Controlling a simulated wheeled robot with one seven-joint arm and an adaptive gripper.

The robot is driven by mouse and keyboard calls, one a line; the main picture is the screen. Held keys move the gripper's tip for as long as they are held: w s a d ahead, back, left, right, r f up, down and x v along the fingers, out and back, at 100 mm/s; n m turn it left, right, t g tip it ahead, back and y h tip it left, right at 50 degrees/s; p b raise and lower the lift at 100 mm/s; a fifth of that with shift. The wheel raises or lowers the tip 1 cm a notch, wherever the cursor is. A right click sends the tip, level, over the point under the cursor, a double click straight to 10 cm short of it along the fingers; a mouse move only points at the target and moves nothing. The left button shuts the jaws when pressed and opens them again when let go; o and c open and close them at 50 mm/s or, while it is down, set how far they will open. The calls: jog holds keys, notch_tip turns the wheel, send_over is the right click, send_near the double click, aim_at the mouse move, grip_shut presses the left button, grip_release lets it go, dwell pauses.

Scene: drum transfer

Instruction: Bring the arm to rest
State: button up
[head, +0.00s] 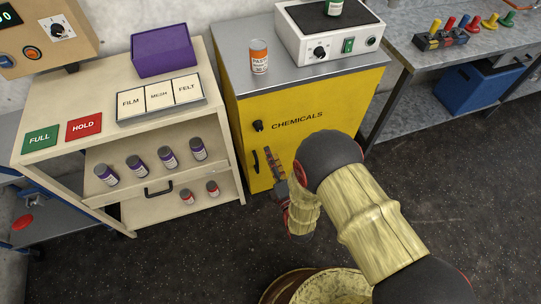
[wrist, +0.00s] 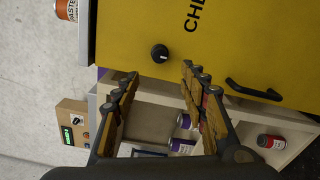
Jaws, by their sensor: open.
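My gripper (wrist: 160,80) is open, and nothing shows between its fingers in the wrist view. In the head view my gripper (head: 274,178) hangs in front of the lower left part of the yellow chemicals cabinet (head: 310,95), beside its handle. My arm is bent and reaches in from the lower right. My gripper looks apart from the cabinet, though the exact gap is hard to tell.
An orange-labelled can (head: 259,56) and a white device (head: 335,38) stand on the cabinet. Dark floor (head: 440,180) is clear at right.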

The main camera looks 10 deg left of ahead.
dwell(0.4)
jog(key=s+d+f+m+g+h, duration=0.2)
jog(key=s+f+m+g, duration=0.15)
jog(key=f, duration=0.35)
jog(key=s+d+f+m+g+h, duration=0.1)
jog(key=s+f+m+g+h, duration=0.2)
jog(key=f, duration=0.5)
jog(key=s+d+r+m+g+h, duration=0.1)
jog(key=s+d+m+g, duration=0.15)
jog(key=m, duration=0.35)
jog(key=s+d+r+m+h, duration=0.1)
jog(key=s+d+r+m, duration=0.2)
jog(key=r, duration=1.2)
jog(key=s+d+r+m+h+p, duration=0.1)
jog(key=s+d+r+m, duration=0.3)
jog(key=d+r, duration=0.9)
jog(key=s+d+r+m+h+p, duration=0.1)
jog(key=s+d+r+m, duration=0.3)
jog(key=r, duration=1.5)
jog(key=d+m, duration=0.4)
jog(key=d, duration=0.1)
jog(key=shift+r+g+h, duration=0.25)
jog(key=shift+g+h, duration=0.05)
jog(key=shift+c, duration=0.4)
